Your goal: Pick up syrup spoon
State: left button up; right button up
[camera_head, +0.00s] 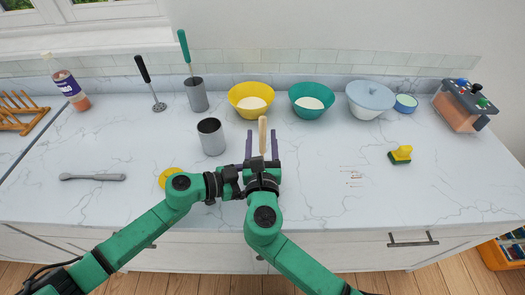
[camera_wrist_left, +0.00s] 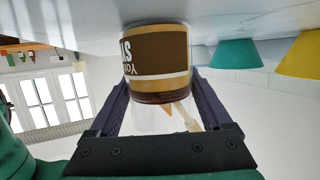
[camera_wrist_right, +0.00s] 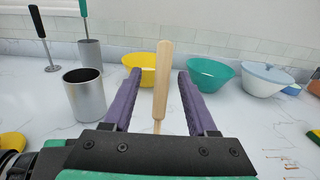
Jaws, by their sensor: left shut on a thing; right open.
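The syrup spoon shows as a pale wooden handle (camera_head: 262,133) standing upright near the counter's front middle. My right gripper (camera_head: 261,142) is open, with its purple fingers on either side of the handle. In the right wrist view the handle (camera_wrist_right: 162,85) rises between the fingers with a gap on both sides. My left gripper (camera_wrist_left: 159,82) is shut on a jar with a brown label (camera_wrist_left: 160,55). Part of the spoon (camera_wrist_left: 182,117) shows through the clear part of the jar. In the head view the jar is hidden behind my grippers.
A metal cup (camera_head: 212,138) stands left of the spoon. Yellow (camera_head: 250,103) and teal (camera_head: 311,105) bowls stand behind it. A yellow round thing (camera_head: 168,177) lies near my left arm. A sponge (camera_head: 400,155) and small sticks (camera_head: 353,177) lie to the right.

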aim_at(263, 125)
pick_arm(q)
jog(key=shift+s, duration=0.15)
pick_arm(e)
jog(key=w, duration=0.4)
jog(key=shift+w+d+r, duration=0.15)
jog(key=shift+w+r, duration=0.05)
jog(key=shift+r, duration=0.15)
jog(key=shift+w+f, duration=0.15)
jog(key=shift+w, duration=0.25)
jog(key=shift+s, duration=0.1)
grip_shut()
notch_tip(263, 125, up, 10)
jog(key=shift+r, duration=0.1)
pick_arm(q)
jog(key=o, duration=1.4)
jog(key=v, duration=1.2)
jog(key=shift+s, duration=0.1)
jog(key=shift+d, duration=0.1)
